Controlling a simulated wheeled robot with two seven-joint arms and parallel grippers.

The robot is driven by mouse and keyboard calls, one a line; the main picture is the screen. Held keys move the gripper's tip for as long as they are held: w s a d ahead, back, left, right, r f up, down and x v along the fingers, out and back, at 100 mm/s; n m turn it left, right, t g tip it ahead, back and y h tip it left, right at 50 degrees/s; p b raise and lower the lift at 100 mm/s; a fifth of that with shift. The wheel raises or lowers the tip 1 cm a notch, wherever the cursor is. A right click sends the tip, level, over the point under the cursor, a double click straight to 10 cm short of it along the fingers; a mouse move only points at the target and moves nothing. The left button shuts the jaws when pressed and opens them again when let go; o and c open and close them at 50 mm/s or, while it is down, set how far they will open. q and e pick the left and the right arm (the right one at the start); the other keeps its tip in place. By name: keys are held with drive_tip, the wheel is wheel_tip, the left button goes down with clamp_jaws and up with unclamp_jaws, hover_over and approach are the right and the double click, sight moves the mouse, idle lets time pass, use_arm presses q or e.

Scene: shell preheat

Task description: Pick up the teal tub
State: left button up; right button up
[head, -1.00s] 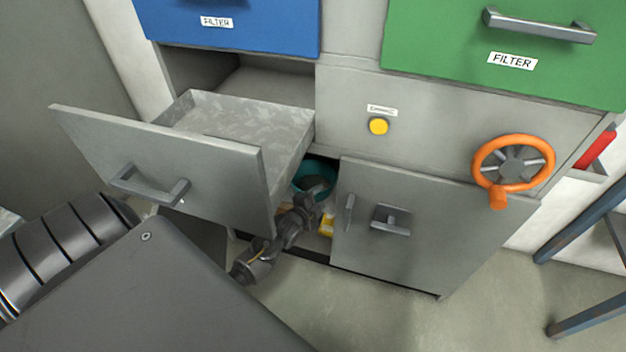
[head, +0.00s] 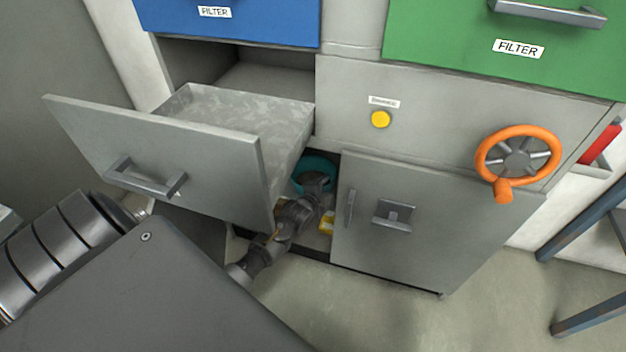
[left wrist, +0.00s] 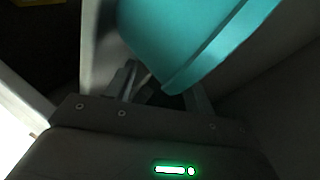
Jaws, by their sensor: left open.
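The teal tub (head: 312,166) stands inside the lower cabinet, in the opening behind the pulled-out drawer. Only part of its round rim and wall shows in the head view. It fills the upper middle of the left wrist view (left wrist: 195,35), very close. My left gripper (head: 318,182) reaches into the opening, at the near side of the tub. In the left wrist view its open fingers (left wrist: 160,90) lie either side of the tub's lower wall edge. I cannot tell whether they touch it. My right gripper is not in view.
The open grey drawer (head: 150,155) hangs above and left of my arm. A yellow item (head: 327,224) lies on the cabinet floor. An orange handwheel (head: 517,137) and a yellow button (head: 380,119) sit on the front.

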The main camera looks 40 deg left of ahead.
use_arm(q)
drive_tip(key=shift+c, duration=0.2)
clamp_jaws()
drive_tip(key=shift+r, duration=0.1)
